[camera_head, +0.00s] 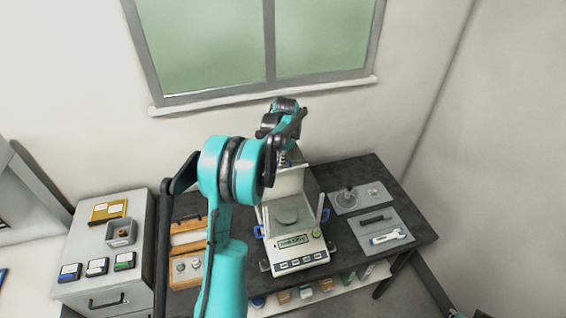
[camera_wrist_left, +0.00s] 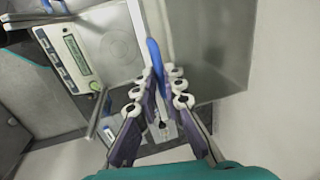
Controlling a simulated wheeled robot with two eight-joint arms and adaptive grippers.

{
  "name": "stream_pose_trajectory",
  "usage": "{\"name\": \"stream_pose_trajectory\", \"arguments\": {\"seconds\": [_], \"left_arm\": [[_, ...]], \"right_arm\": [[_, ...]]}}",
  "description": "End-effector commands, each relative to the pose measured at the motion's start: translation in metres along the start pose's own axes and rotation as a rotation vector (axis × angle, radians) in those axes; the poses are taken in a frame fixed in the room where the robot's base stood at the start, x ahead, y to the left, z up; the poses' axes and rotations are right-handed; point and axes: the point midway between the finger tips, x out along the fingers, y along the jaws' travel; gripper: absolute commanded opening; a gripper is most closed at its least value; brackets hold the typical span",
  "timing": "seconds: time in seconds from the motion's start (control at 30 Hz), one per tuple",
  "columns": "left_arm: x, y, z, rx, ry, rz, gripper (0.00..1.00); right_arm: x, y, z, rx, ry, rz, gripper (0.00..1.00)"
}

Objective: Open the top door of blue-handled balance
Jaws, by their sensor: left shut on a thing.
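The balance (camera_head: 299,263) stands on the dark table, with a display and buttons at its front and a round pan (camera_head: 286,215) inside. Blue side handles (camera_head: 259,231) (camera_head: 325,215) show at its left and right. In the left wrist view, my left gripper (camera_wrist_left: 163,84) is shut on a blue handle (camera_wrist_left: 154,55) beside a white frame edge. The balance's display front (camera_wrist_left: 75,55) also shows there. In the head view, my left arm reaches over the balance's back and its fingertips are mostly hidden. How far the top door stands open I cannot tell.
A grey cabinet (camera_head: 100,270) with small boxes stands at the left. Wooden cases (camera_head: 187,240) sit between it and the balance, partly behind my arm. Grey trays (camera_head: 380,232) with tools lie at the right. A window and wall are close behind.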

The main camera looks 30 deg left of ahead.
Motion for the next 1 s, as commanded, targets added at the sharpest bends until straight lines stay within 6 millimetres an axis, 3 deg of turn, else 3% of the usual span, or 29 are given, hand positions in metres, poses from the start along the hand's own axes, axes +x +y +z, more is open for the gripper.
{"name": "stream_pose_trajectory", "arguments": {"seconds": [0.07,0.1,0.17,0.57,1.0], "left_arm": [[0.0,0.0,0.0,0.0,0.0,0.0,0.0],[0.0,0.0,0.0,0.0,0.0,0.0,0.15],[0.0,0.0,0.0,0.0,0.0,0.0,0.3],[-0.007,0.001,0.0,0.0,0.0,0.0,0.31],[-0.093,0.001,0.0,0.0,0.0,0.0,0.31]], "right_arm": [[0.0,0.0,0.0,0.0,0.0,0.0,0.0],[0.0,0.0,0.0,0.0,0.0,0.0,0.0],[0.0,0.0,0.0,0.0,0.0,0.0,0.0],[0.0,0.0,0.0,0.0,0.0,0.0,0.0],[0.0,0.0,0.0,0.0,0.0,0.0,0.0]]}}
